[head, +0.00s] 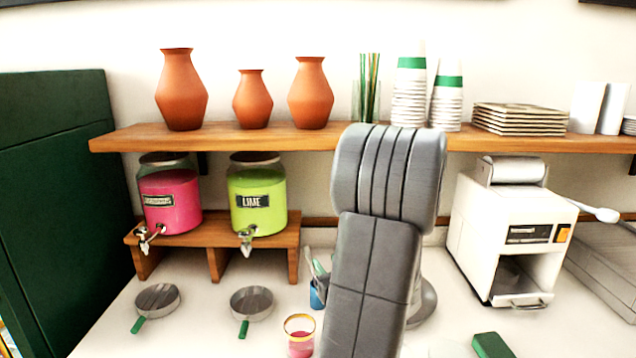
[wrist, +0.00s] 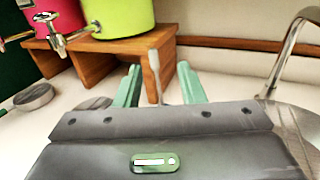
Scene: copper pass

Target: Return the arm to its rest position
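My arm (head: 375,240) rises through the middle of the head view, bent over at its top. It covers part of the counter and shelf behind it. In the wrist view my gripper (wrist: 158,80) shows two pale green fingers standing well apart, so it is open. A thin grey upright stick (wrist: 155,75) shows between the fingers; it seems to stand behind them, with no finger touching it.
Pink (head: 170,203) and lime (head: 257,200) dispensers stand on a wooden riser. Two green-handled pans (head: 158,299), a gold-rimmed cup with pink contents (head: 300,338) and a blue cup (head: 317,295) are near the arm. A white machine (head: 512,235) stands right. A shelf (head: 240,137) runs above.

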